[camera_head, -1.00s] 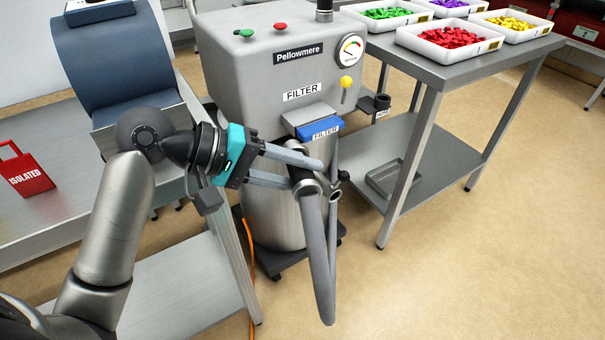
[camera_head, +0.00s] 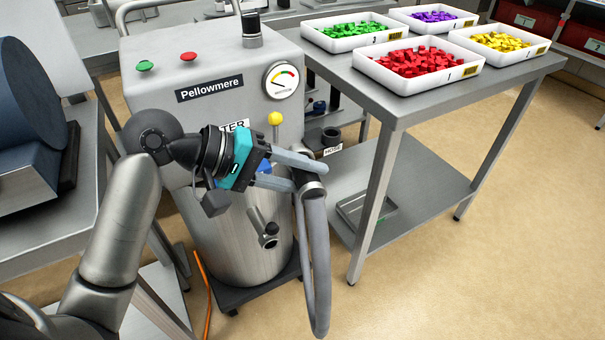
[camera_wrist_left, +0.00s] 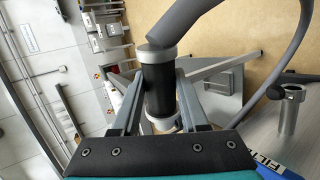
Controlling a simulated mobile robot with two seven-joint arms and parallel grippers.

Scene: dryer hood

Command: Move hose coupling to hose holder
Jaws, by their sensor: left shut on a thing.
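The hose coupling (camera_head: 307,168) is a dark cylinder with a light ring at the end of a grey hose (camera_head: 318,240). My left gripper (camera_head: 312,174) is shut on it, with a finger on each side, and holds it in the air in front of the Pellowmere machine. The left wrist view shows the black coupling (camera_wrist_left: 158,88) between both fingers, its hose bending away. The hose holder (camera_head: 331,137), a dark ring above a "HOSE" label, is on the machine's right side, behind and slightly right of the coupling. My right gripper is not in view.
The Pellowmere machine (camera_head: 190,60) has a metal pipe port (camera_head: 266,232) low on its front; nothing is attached there. A steel table (camera_head: 400,105) with several trays of coloured pieces stands to the right. Another bench (camera_head: 55,215) is at left. Floor at right is clear.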

